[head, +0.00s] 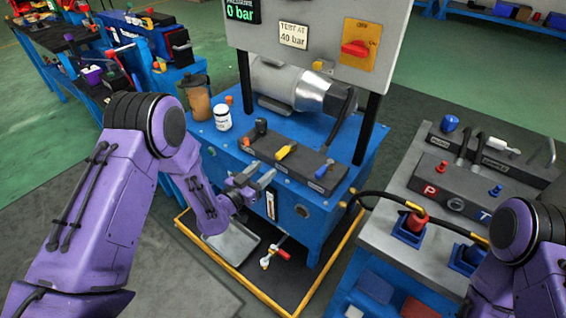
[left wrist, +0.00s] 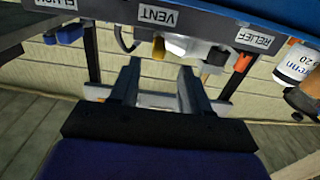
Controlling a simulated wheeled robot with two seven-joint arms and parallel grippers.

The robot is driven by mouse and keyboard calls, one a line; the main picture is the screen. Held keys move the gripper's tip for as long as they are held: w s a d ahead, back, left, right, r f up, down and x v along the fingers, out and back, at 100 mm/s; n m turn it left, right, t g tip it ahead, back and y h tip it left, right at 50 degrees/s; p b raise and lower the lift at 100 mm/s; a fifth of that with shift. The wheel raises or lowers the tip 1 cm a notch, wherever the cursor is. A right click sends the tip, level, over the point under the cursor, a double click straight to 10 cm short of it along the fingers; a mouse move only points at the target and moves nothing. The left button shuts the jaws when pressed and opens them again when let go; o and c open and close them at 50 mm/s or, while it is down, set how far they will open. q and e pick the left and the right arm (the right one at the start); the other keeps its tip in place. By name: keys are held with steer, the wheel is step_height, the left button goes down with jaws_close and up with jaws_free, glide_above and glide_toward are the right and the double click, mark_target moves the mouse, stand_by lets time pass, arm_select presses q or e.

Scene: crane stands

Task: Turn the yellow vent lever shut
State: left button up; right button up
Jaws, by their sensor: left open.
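The yellow vent lever (head: 286,151) sits on the middle of a dark manifold block (head: 300,168) on the blue power unit. In the left wrist view the yellow lever (left wrist: 158,48) shows below the upside-down VENT label (left wrist: 158,17). My left gripper (head: 258,178) is open, just in front of the block and lower than the lever. In the left wrist view its two fingers (left wrist: 160,72) point toward the lever, with nothing seen between them. I see no contact with the lever. My right arm shows at the right edge; its gripper is out of view.
A black-and-orange knob (head: 261,128) and a blue knob (head: 321,172) flank the lever. A white bottle (head: 222,117) and a brown bottle (head: 197,101) stand at the left.

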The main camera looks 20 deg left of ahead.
mark_target(283, 152)
arm_select(q)
steer(key=p+x, duration=0.1)
steer(key=x, duration=0.9)
steer(key=shift+w+d+r, duration=0.1)
jaws_close()
